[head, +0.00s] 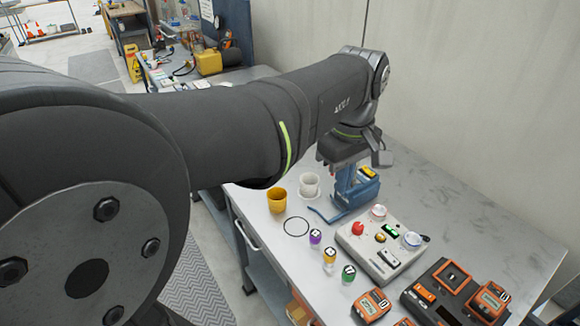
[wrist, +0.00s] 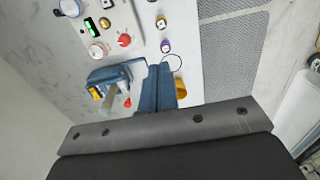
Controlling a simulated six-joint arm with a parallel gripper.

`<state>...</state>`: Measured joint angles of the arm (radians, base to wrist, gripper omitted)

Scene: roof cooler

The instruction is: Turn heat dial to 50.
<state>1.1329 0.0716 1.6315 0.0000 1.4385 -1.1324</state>
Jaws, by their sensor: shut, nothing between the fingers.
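A pale control box (head: 352,246) sits on the bench, and its near part shows at the top of the wrist view (wrist: 112,22). It carries a red knob (head: 358,228), a small green display (head: 380,237), a dark switch and two pale round dials, one (head: 378,211) at the back and one (head: 411,239) at the right. The wrist view shows the dials (wrist: 97,50) (wrist: 70,7) too. I cannot read their markings or tell which is the heat dial. My gripper (wrist: 159,70) has blue fingers, shut and empty, apart from the box. Their tips are partly hard to separate from blue things in the head view.
A blue holder (wrist: 97,77) with a yellow item stands close beside my gripper. A yellow cup (head: 277,202), a white cup (head: 308,188), a black ring (head: 296,226) and small capped pieces (head: 329,257) lie left of the box. Orange-and-black devices (head: 440,290) lie to its right.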

